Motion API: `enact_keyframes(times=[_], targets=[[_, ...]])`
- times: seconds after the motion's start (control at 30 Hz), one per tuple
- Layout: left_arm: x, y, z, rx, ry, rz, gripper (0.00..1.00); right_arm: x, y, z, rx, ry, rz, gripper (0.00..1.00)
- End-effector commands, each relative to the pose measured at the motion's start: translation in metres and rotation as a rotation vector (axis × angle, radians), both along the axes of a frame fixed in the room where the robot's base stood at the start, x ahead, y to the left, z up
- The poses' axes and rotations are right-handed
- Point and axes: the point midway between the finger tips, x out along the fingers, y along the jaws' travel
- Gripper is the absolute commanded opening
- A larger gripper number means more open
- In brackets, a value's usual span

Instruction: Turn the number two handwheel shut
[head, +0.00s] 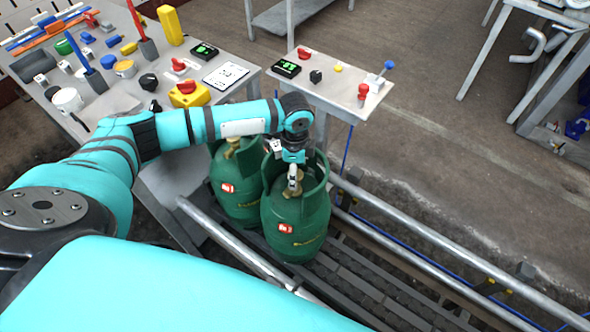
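Two green gas cylinders stand upright side by side on the conveyor (385,300), each with a red and white label. The front cylinder (305,222) has a brass-coloured valve (292,190) inside its open collar. The rear-left cylinder (240,190) has its valve (232,146) partly behind my arm. My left gripper (293,178) points down into the front cylinder's collar, at the top of its valve. Its fingers are small and partly hidden, so I cannot tell whether they grip. No handwheel number is readable. My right gripper is not in view.
Metal guide rails (430,235) run along both sides of the conveyor. A control panel (120,105) with coloured knobs and levers is at the upper left. A smaller panel table (335,95) stands behind the cylinders. The conveyor to the lower right is clear.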

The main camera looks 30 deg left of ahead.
Motion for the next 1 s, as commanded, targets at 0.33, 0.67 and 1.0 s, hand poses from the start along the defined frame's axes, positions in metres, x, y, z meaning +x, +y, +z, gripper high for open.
enact_keyframes(times=[0.33, 0.67, 1.0], targets=[[0.0, 0.0, -0.002, 0.0, 0.0, -0.001, 0.57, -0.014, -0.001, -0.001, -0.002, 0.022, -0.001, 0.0], [0.0, 0.0, -0.002, 0.0, 0.0, 0.0, 0.14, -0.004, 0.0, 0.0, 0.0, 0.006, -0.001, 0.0], [0.0, 0.0, 0.0, 0.0, 0.001, -0.035, 0.08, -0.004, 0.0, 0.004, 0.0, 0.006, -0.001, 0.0]])
